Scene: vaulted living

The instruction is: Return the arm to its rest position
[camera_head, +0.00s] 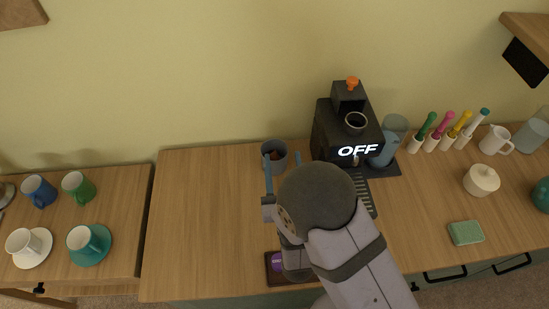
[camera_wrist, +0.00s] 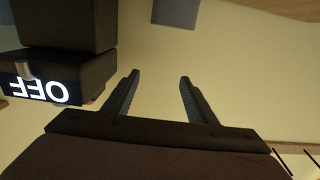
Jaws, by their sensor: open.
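My arm reaches up from the bottom of the head view over the wooden counter (camera_head: 200,220). My gripper (camera_head: 282,157) points toward the back wall, with its two blue-grey fingers apart. In the wrist view my gripper (camera_wrist: 157,76) is open and empty, with only plain wall between the fingers. My wrist hides part of the counter and the coffee machine's front.
A black coffee machine (camera_head: 345,130) reading OFF stands close right of my gripper; it also shows in the wrist view (camera_wrist: 65,65). Colored-handled tools (camera_head: 445,133), a lidded white pot (camera_head: 481,180) and a green sponge (camera_head: 466,232) are right. Mugs (camera_head: 78,186) stand left. The counter's left part is clear.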

